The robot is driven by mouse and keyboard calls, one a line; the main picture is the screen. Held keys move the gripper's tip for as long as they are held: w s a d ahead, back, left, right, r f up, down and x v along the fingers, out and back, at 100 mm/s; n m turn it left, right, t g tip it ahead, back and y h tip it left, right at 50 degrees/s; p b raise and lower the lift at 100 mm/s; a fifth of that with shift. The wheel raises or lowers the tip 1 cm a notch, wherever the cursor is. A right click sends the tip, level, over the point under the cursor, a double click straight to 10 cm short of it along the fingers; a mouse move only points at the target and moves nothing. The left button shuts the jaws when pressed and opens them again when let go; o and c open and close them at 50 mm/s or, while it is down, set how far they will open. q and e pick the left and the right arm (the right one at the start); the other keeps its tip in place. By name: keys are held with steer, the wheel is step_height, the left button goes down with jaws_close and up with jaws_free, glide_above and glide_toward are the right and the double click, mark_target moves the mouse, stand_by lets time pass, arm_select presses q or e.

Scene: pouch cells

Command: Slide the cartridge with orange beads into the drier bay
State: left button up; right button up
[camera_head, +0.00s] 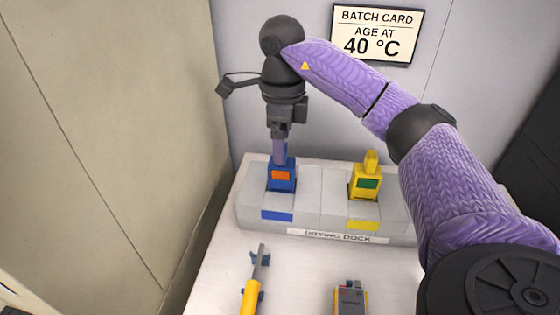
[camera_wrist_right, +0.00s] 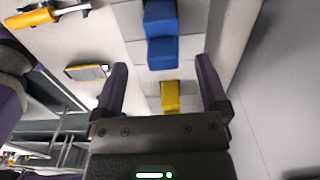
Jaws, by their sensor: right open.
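A blue cartridge (camera_head: 281,178) with an orange window stands upright in the left bay of the grey drying dock (camera_head: 308,206). Its blue top also shows in the right wrist view (camera_wrist_right: 161,52). A yellow cartridge (camera_head: 364,183) with a green window stands in the right bay, and it shows in the right wrist view (camera_wrist_right: 170,97). My right gripper (camera_head: 279,158) points down at the top of the blue cartridge. In the right wrist view its two fingers (camera_wrist_right: 162,72) are apart. I cannot tell whether they touch the cartridge. My left gripper is out of view.
A yellow-handled screwdriver (camera_head: 252,288) and a grey and yellow meter (camera_head: 350,300) lie on the white table (camera_head: 300,270) in front of the dock. A batch card (camera_head: 376,32) hangs on the wall behind. A beige panel (camera_head: 100,130) is close on the left.

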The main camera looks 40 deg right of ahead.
mark_target(282, 176)
step_height(282, 176, down, 5)
steer(key=shift+d+r+b, duration=0.1)
steer(key=shift+b, duration=0.95)
steer(key=shift+r, duration=0.15)
steer(key=c, duration=1.2)
jaws_close()
steer(key=shift+w, duration=0.1)
